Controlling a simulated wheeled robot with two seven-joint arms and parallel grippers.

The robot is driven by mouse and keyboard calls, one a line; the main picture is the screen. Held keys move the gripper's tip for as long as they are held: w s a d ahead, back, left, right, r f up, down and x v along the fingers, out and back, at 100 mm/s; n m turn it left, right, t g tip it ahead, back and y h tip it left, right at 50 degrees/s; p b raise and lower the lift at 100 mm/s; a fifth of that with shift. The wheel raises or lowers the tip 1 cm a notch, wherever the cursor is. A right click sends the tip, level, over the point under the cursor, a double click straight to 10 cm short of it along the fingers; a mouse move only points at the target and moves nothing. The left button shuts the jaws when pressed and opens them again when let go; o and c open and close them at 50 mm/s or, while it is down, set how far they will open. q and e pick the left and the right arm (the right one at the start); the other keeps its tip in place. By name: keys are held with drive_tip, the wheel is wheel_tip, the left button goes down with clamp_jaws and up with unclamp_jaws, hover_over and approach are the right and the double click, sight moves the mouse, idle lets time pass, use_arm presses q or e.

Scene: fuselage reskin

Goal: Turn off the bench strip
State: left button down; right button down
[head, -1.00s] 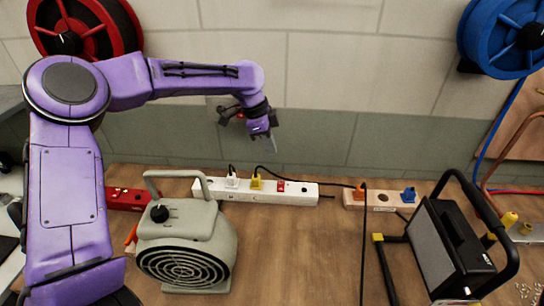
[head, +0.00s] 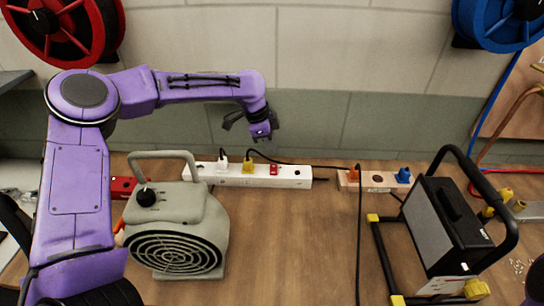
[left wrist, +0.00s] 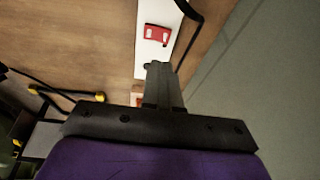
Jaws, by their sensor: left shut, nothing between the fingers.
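A white power strip (head: 250,174) lies along the back of the bench. It holds a white plug (head: 222,163), a yellow plug (head: 248,164) and a red rocker switch (head: 273,169) near its right end. In the left wrist view the red switch (left wrist: 157,35) sits on the white strip (left wrist: 148,12). My left gripper (head: 264,136) is above and just behind the strip, near the switch. Its fingers (left wrist: 160,68) are shut and empty, and overlap the strip's end in the left wrist view. I cannot tell whether they touch it. My right gripper is not in view.
A grey fan heater (head: 177,230) stands in front of the strip's left part. A red strip (head: 122,187) is behind it, and a wooden-coloured strip (head: 376,181) lies right. A black work lamp (head: 445,225) stands at right. A black cable (head: 359,240) crosses the bench; the middle is mostly clear.

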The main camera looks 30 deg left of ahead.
sight(276, 170)
use_arm(q)
drive_tip(key=x, duration=0.2)
drive_tip(key=a+p+x, duration=0.1)
drive_tip(key=x, duration=0.2)
drive_tip(key=shift+s+f, duration=0.15)
drive_tip(key=shift+f, duration=0.25)
drive_tip(key=shift+a+f+p, duration=0.1)
drive_tip(key=shift+f+p, duration=0.15)
drive_tip(key=shift+p, duration=0.15)
drive_tip(key=shift+f, duration=0.1)
drive_tip(key=shift+s+d+p, duration=0.25)
drive_tip(key=shift+s+p, duration=0.05)
drive_tip(key=shift+p, duration=0.1)
drive_tip(key=shift+s+d, duration=0.15)
drive_tip(key=shift+s, duration=0.1)
drive_tip(key=shift+r, duration=0.25)
